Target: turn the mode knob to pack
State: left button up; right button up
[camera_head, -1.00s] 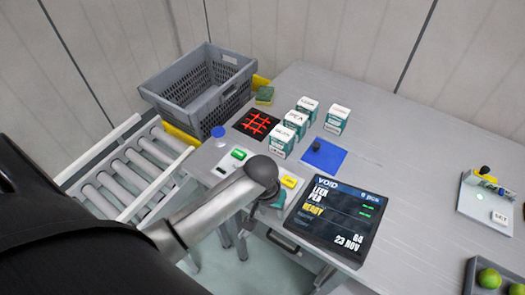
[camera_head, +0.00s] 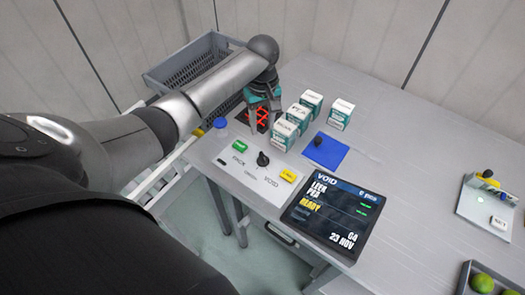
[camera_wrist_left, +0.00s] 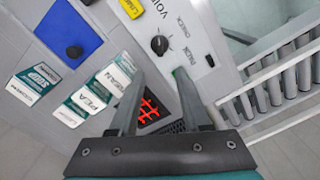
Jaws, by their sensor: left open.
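The black mode knob (camera_head: 262,159) stands on a light control panel (camera_head: 243,172) at the table's front edge, with the labels PACK, CHECK and VOID around it. The knob also shows in the left wrist view (camera_wrist_left: 160,45), just beyond the fingertips; I cannot tell for sure which label it points to. My left gripper (camera_head: 263,116) is open and empty, pointing down behind the knob, near the red grid. In the left wrist view its two fingers (camera_wrist_left: 158,75) are well apart and not touching the knob. My right gripper is not in view.
A green button (camera_head: 240,146) and a yellow button (camera_head: 289,176) flank the knob. A screen (camera_head: 334,217) reads VOID at its top. Several labelled boxes (camera_head: 285,134), a blue mat (camera_head: 325,151) and a grey crate (camera_head: 170,75) stand nearby. The table's right middle is clear.

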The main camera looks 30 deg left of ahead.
aim_at(262, 155)
pick_arm(q)
notch_tip(262, 155, down, 13)
jog(key=b, duration=0.2)
jog(key=shift+f+b, duration=0.2)
jog(key=shift+b, duration=0.2)
grip_shut()
dwell(0.3)
